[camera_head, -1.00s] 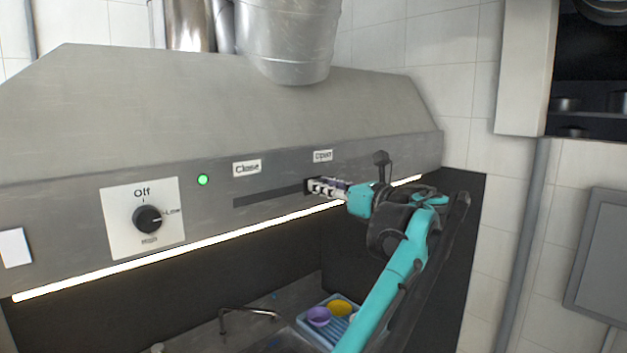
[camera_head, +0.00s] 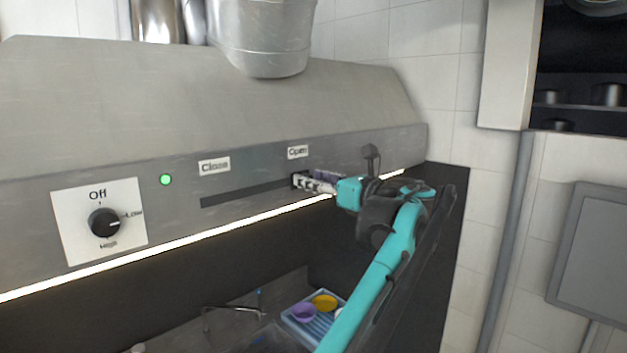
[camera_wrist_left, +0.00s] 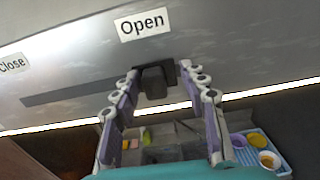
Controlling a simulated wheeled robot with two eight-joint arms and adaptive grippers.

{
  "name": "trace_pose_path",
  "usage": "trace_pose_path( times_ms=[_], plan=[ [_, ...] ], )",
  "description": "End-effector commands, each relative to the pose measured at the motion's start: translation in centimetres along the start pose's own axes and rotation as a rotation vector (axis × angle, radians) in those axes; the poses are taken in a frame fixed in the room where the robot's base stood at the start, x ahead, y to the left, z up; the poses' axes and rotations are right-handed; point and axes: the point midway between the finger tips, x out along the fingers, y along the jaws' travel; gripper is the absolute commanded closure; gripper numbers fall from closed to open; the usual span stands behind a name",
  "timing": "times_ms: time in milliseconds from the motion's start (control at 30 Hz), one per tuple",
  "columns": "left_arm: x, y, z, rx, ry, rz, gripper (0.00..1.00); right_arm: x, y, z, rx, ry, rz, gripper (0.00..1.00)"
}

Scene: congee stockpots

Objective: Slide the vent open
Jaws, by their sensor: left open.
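The range hood (camera_head: 200,110) has a dark horizontal slot (camera_head: 245,193) in its front, with a Close label (camera_head: 214,166) above its left part and an Open label (camera_head: 298,152) above its right end. The vent's dark slider knob (camera_wrist_left: 154,82) is at the slot's right end, under the Open label, in the left wrist view. My left gripper (camera_head: 308,183) is at that end; its open fingers (camera_wrist_left: 155,92) stand on either side of the knob, with gaps visible. My right gripper is not in view.
A fan dial (camera_head: 105,223) and a green light (camera_head: 166,180) are left of the slot. A lit strip (camera_head: 190,241) runs along the hood's lower edge. Below are a faucet (camera_head: 232,309) and a blue rack (camera_head: 312,331) with bowls.

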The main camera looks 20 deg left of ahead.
Motion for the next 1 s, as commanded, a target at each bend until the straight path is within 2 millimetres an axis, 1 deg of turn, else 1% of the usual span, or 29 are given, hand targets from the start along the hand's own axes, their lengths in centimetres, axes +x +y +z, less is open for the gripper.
trace_pose_path(
  times_ms=[133, 267, 500, 600, 700, 833, 1000],
  plan=[
    [-0.3, 0.0, 0.0, 0.000, 0.001, 0.000, 0.57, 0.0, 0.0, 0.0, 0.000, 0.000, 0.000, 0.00],
    [-1.8, -0.1, -0.1, 0.000, 0.001, -0.002, 0.57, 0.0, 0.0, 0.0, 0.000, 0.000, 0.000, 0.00],
    [-7.0, -0.3, -0.1, 0.001, 0.001, -0.004, 0.57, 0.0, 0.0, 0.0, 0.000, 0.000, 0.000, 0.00],
    [-9.0, -0.3, -0.1, 0.001, 0.000, -0.004, 0.57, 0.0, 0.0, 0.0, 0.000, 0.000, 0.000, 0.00],
    [-10.6, -0.3, -0.1, 0.001, 0.000, -0.003, 0.57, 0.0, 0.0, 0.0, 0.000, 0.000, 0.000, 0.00],
    [-11.7, -0.3, -0.1, 0.002, 0.000, -0.001, 0.57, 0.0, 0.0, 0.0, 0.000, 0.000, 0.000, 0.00],
    [-12.1, -0.3, -0.1, 0.002, 0.000, 0.000, 0.57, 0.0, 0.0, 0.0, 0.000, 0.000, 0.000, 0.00]
  ],
)
